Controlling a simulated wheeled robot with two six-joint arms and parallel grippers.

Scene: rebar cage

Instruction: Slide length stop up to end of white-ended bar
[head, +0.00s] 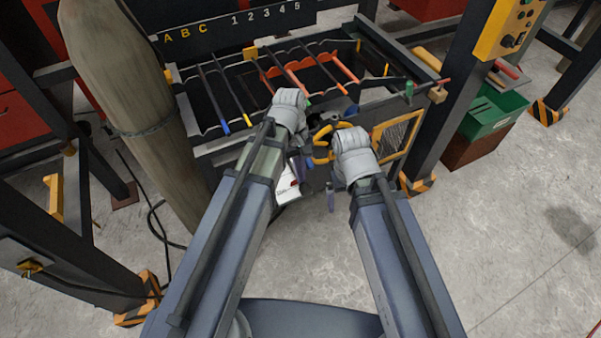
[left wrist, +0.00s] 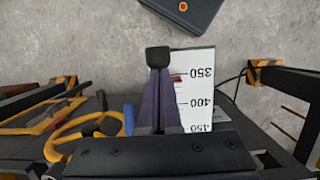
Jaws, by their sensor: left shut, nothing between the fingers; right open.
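A white scale plate (left wrist: 196,90) marked 350, 400 and 450 stands right behind my left gripper (left wrist: 158,58) in the left wrist view. The gripper's fingers are together, with nothing between them, and cover the plate's left edge. A small red mark (left wrist: 177,78) shows on the plate beside the fingers. In the head view the plate (head: 288,188) is partly covered by my left gripper (head: 303,168). My right gripper (head: 331,197) hangs to the right of it, mostly behind its own wrist. I cannot make out the length stop or a white-ended bar.
A rack (head: 215,133) holds several bars with blue, yellow and other coloured ends. A yellow handwheel (head: 322,147) is between my wrists. A yellow-framed mesh panel (head: 398,133) is right of my right wrist. A green bin (head: 492,110) stands further right. A wrapped column (head: 125,80) rises at left.

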